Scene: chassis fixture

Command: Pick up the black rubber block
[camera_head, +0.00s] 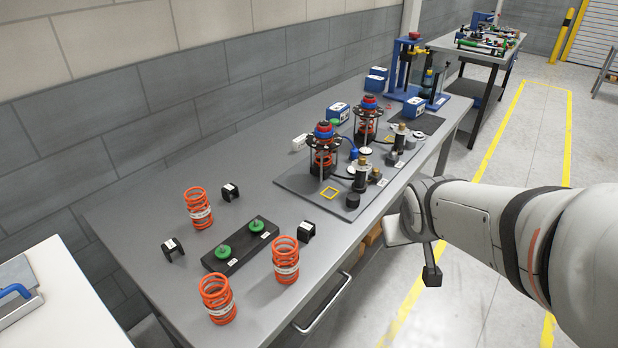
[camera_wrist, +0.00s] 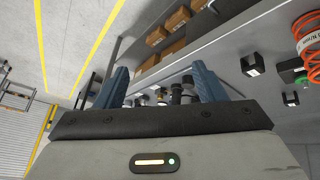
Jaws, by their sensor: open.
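Several small black blocks with white labels lie on the grey workbench (camera_head: 140,215): one at the back (camera_head: 230,192), one at the left (camera_head: 173,250), and one at the right (camera_head: 307,231) beside a black plate with green knobs (camera_head: 240,246). I cannot tell which is the rubber block. In the wrist view, two black blocks show, one upper right (camera_wrist: 251,66) and one lower (camera_wrist: 290,98). My gripper (camera_wrist: 161,88) is open, its blue fingers wide apart with nothing held. In the head view my arm reaches in from the right, beyond the bench's front edge; the fingers cannot be made out.
Orange springs stand around the blocks: back (camera_head: 199,208), right (camera_head: 286,260), front (camera_head: 218,299). A grey plate (camera_head: 300,183) with two spring assemblies lies farther along the bench. A drawer handle (camera_head: 322,304) sticks out at the front. Cardboard boxes (camera_wrist: 158,36) sit below the bench.

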